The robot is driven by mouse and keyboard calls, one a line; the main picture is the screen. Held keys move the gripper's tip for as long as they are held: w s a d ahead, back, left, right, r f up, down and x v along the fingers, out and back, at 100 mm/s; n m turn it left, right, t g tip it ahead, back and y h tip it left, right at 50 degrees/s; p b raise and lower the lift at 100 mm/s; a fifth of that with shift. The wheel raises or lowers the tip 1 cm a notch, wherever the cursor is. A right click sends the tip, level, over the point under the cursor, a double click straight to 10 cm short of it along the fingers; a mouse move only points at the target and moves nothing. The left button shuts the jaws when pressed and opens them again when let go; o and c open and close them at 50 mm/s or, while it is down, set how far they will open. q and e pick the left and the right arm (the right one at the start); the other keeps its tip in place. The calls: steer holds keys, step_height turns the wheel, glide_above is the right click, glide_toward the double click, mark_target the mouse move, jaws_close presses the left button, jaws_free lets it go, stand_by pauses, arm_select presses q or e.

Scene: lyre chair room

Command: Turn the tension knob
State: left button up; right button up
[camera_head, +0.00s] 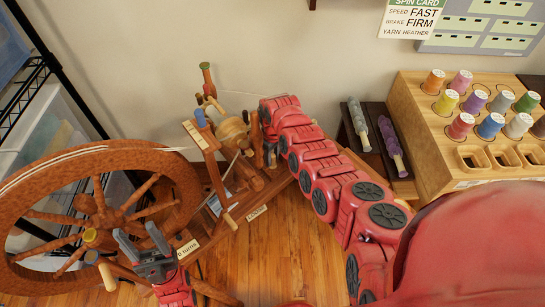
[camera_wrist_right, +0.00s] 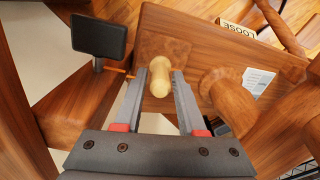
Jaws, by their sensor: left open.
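The wooden spinning wheel (camera_head: 185,180) stands at the left in the head view. In the right wrist view a pale rounded wooden knob (camera_wrist_right: 160,78) sticks out of the wheel's brown frame. My right gripper (camera_wrist_right: 160,76) has one finger on each side of this knob, very close to it; I cannot tell whether they press on it. In the head view my right arm reaches the wheel's upper frame, and its gripper and the knob are hidden there. My left gripper (camera_head: 142,238) is open and empty in front of the large drive wheel (camera_head: 22,205).
A LOOSE label (camera_wrist_right: 238,30) lies beyond the knob in the right wrist view. A thick turned post (camera_wrist_right: 228,98) stands right of the knob, and a dark plate (camera_wrist_right: 98,37) stands left. A spool rack (camera_head: 440,125) is at the right. A shelf (camera_head: 50,80) is behind the wheel.

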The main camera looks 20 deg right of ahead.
jaws_close()
steer(key=shift+m, duration=0.3)
steer(key=shift+s+f+m, duration=0.1)
steer(key=shift+m, duration=2.4)
steer(key=shift+o, duration=1.9)
jaws_free()
